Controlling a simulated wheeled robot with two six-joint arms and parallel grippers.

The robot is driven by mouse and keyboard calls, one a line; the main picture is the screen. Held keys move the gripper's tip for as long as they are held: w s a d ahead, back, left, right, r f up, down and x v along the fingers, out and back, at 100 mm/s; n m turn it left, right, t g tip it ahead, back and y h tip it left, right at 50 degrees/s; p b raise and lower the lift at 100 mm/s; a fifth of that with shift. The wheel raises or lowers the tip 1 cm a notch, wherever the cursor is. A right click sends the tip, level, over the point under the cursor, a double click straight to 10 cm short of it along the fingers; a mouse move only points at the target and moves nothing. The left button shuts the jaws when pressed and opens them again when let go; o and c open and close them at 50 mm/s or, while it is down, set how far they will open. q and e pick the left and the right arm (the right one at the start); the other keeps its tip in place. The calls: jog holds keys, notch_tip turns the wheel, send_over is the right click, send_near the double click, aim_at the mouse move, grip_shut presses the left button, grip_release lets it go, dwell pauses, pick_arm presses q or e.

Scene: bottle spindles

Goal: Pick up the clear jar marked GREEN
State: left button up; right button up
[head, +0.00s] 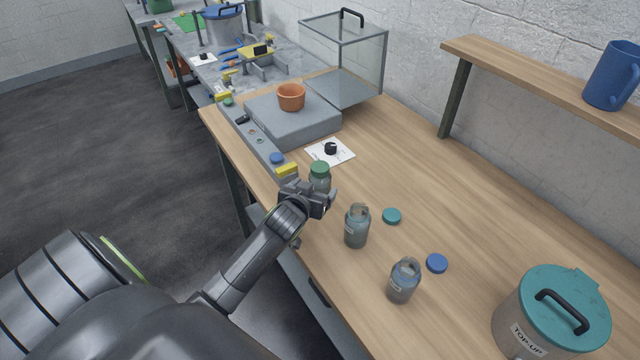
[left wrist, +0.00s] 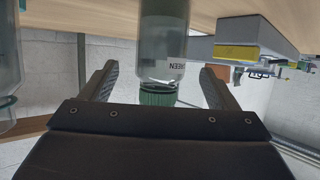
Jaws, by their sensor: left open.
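The clear jar marked GREEN (head: 320,183) stands upright near the table's left edge, with a green lid (head: 320,168) on it. My left gripper (head: 322,200) is right beside it, on the near side, and hides its lower part. In the left wrist view, which is upside down, the jar (left wrist: 163,48) shows its label and green lid (left wrist: 157,97). My open left gripper (left wrist: 158,72) has a finger on each side of the jar, with gaps between. My right gripper is not in view.
Two open grey-blue jars (head: 356,228) (head: 404,281) stand nearby, with a teal lid (head: 392,216) and a blue lid (head: 437,263) beside them. A grey panel (head: 262,147) with yellow blocks lies behind the green-lidded jar. A TOP-UP bin (head: 520,325) stands at the right.

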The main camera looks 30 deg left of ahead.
pick_arm(q)
jog(key=shift+w+a+f+p, duration=0.15)
jog(key=shift+w+p, duration=0.15)
jog(key=shift+w, duration=0.25)
jog(key=x, duration=0.3)
jog(key=shift+p, duration=0.4)
jog(key=shift+w+a+f, duration=0.15)
jog(key=shift+w, duration=0.45)
jog(key=shift+c, duration=0.2)
jog(key=c, duration=1.2)
jog(key=shift+c, duration=0.3)
